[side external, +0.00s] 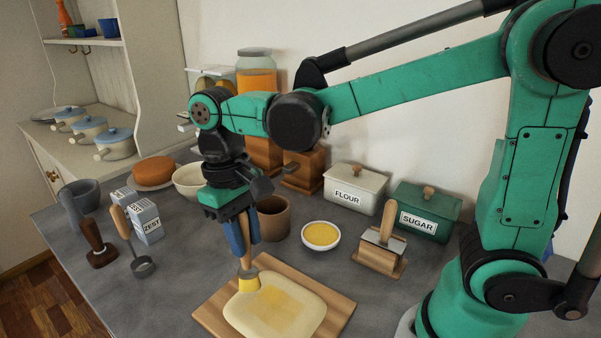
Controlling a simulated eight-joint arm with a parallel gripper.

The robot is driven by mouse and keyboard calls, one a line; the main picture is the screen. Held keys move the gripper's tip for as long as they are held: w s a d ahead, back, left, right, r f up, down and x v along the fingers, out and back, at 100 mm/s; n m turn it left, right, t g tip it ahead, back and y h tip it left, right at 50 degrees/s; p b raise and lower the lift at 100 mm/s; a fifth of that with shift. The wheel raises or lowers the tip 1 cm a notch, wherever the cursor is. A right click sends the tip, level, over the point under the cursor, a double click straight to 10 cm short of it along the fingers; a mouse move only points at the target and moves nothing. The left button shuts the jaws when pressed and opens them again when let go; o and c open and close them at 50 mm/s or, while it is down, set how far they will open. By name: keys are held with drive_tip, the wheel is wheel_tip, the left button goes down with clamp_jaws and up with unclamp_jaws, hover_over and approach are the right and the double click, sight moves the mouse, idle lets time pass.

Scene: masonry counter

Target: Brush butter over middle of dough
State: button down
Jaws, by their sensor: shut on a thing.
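The pale dough (300,312) lies flat on a wooden board (338,289) near the front of the counter. A yellow buttery patch shows across its middle. My gripper (243,235) is shut on the wooden handle of a brush (249,283). The brush points down, and its yellow bristles are at the dough's far left edge, seemingly touching it. A white bowl of yellow butter (321,235) stands behind the board, right of my gripper.
A brown pot (273,218) stands close behind my gripper. A scraper on a wooden stand (379,250), the flour box (354,190) and the sugar box (427,212) stand to the right. Zest boxes (146,221) and a small scoop (143,266) are left. The front left counter is clear.

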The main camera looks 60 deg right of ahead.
drive_tip(key=shift+f, duration=0.8)
drive_tip(key=shift+s+d+f, duration=0.5)
drive_tip(key=shift+s+f, duration=0.05)
drive_tip(key=shift+s, duration=2.95)
drive_tip(key=shift+w, duration=3.4)
drive_tip(key=shift+w+d, duration=0.15)
drive_tip(key=shift+w, duration=0.05)
drive_tip(key=shift+s, duration=3.95)
wheel_tip(320, 180, up, 8)
drive_tip(key=shift+d, duration=0.35)
